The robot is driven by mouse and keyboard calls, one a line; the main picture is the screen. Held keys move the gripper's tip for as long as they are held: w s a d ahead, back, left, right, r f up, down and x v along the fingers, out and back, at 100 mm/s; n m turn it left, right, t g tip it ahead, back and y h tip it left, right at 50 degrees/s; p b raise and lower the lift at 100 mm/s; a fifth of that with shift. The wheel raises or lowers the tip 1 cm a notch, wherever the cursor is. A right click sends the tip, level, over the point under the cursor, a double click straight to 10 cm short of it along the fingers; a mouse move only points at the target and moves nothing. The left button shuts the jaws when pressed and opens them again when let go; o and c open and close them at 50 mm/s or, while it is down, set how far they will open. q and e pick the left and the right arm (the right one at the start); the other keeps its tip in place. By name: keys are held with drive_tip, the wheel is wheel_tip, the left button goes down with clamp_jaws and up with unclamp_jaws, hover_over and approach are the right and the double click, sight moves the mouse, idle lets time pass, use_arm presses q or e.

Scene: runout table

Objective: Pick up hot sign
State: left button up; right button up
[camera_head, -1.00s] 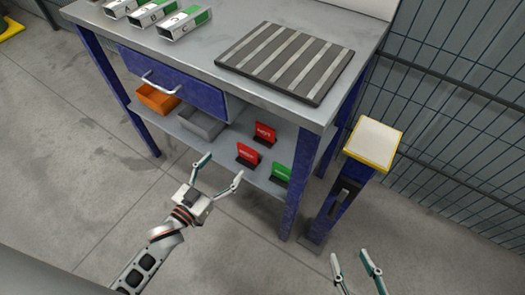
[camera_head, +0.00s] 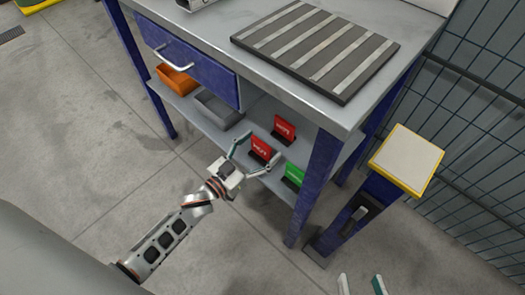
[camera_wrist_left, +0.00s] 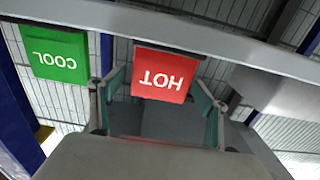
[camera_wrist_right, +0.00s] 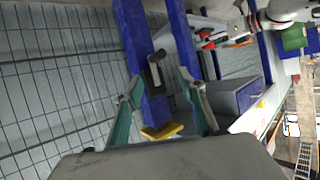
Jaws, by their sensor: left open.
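The red hot sign (camera_head: 260,149) stands in a dark base on the lower shelf, near its front edge. It shows upside down, reading HOT, in the left wrist view (camera_wrist_left: 163,73). My left gripper (camera_head: 263,146) is open, with its fingers spread on either side of the hot sign in the head view. In the left wrist view, the sign appears between the fingertips, and I see no clear contact. My right gripper (camera_head: 361,281) is open and empty at the bottom edge of the head view, away from the signs.
A second red sign (camera_head: 284,127) stands behind the hot sign. A green COOL sign (camera_head: 294,174) stands to its right. Orange (camera_head: 177,80) and grey (camera_head: 217,108) bins sit left on the shelf. The tabletop (camera_head: 210,40) overhangs, and a blue leg (camera_head: 318,185) and yellow-edged post (camera_head: 408,158) stand right.

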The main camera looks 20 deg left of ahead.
use_arm(q)
drive_tip(key=shift+w+d+r, duration=0.1)
drive_tip(key=shift+w, duration=0.1)
drive_tip(key=c, duration=1.6)
drive_tip(key=shift+r, duration=0.1)
